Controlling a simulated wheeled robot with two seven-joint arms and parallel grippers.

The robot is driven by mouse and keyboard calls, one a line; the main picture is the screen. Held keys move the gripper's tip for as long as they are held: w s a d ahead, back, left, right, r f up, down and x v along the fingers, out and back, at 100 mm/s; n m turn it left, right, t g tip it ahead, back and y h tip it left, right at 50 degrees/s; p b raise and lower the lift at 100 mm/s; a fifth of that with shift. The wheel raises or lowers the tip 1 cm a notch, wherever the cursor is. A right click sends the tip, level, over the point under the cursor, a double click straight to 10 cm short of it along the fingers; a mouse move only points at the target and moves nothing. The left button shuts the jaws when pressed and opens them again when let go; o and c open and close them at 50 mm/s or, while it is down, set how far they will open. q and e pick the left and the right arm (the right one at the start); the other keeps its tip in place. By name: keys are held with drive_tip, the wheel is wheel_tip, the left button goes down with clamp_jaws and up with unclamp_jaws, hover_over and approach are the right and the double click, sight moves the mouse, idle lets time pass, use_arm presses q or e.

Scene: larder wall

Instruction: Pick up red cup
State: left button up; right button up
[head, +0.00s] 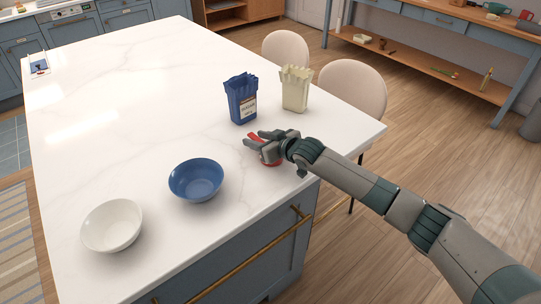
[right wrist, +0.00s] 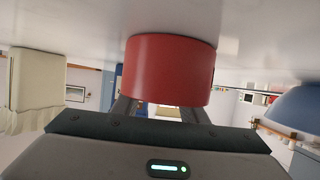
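The red cup (head: 272,163) stands on the white marble counter near its right front edge. It is partly hidden by my right gripper (head: 255,138) in the head view. In the right wrist view the red cup (right wrist: 170,70) fills the top middle, with the counter along the top of the picture. My right gripper is at the cup with its two fingers spread apart. The cup hides the fingertips in the right wrist view, and I cannot tell whether they touch it. My left gripper is not in view.
A blue carton (head: 241,98) and a cream carton (head: 295,88) stand just behind the cup. A blue bowl (head: 196,180) and a white bowl (head: 112,225) stand to the left. The left and back of the counter (head: 120,100) are mostly clear. Two chairs (head: 353,88) stand beyond.

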sight(260, 139)
clamp_jaws()
idle(0.3)
